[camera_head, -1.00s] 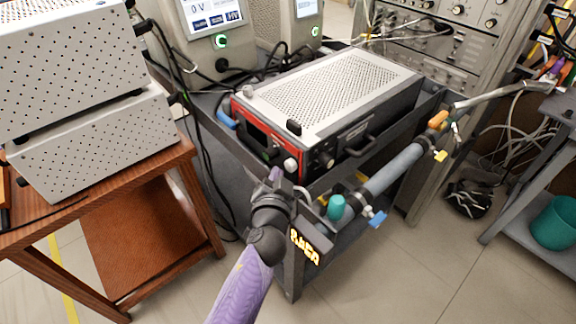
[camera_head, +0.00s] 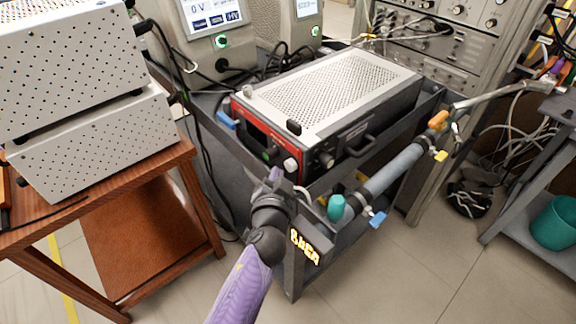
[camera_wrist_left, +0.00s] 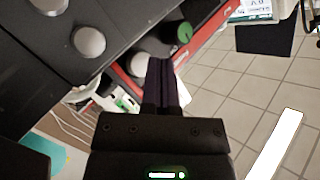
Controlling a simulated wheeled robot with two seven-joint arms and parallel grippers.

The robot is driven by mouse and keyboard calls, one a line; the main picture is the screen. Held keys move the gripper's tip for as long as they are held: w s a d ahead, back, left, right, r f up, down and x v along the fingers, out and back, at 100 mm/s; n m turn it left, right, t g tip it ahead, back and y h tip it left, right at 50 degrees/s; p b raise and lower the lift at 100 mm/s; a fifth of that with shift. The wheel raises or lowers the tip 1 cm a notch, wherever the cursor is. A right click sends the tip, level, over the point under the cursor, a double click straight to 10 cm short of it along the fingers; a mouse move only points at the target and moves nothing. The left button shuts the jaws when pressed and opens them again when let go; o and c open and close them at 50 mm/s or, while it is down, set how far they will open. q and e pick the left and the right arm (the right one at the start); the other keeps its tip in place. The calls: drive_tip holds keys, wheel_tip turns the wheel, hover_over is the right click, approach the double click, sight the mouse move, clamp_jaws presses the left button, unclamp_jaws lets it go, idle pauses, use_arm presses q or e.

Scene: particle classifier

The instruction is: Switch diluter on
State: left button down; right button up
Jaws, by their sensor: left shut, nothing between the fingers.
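A grey device with a red-edged front and a perforated top (camera_head: 340,90) sits on the dark cart; I cannot read a label naming it the diluter. Its front has a green round control (camera_head: 267,156) and a pale knob (camera_head: 291,164). In the left wrist view the green control (camera_wrist_left: 183,33) is right of the fingertips, and a pale knob (camera_wrist_left: 139,65) is close to their left. My left gripper (camera_head: 275,175) is shut and empty in front of this panel, also seen in the wrist view (camera_wrist_left: 162,66). Contact cannot be told. My right gripper is out of view.
A lit orange display (camera_head: 305,247) and a grey pipe (camera_head: 392,170) with a teal cap (camera_head: 336,207) are on the cart's front side. A wooden table (camera_head: 178,165) with grey boxes stands left. Screened units with green-lit buttons (camera_head: 221,41) stand behind.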

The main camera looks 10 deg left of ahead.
use_arm(q)
drive_tip(key=shift+w+d, duration=0.25)
drive_tip(key=shift+w, duration=0.1)
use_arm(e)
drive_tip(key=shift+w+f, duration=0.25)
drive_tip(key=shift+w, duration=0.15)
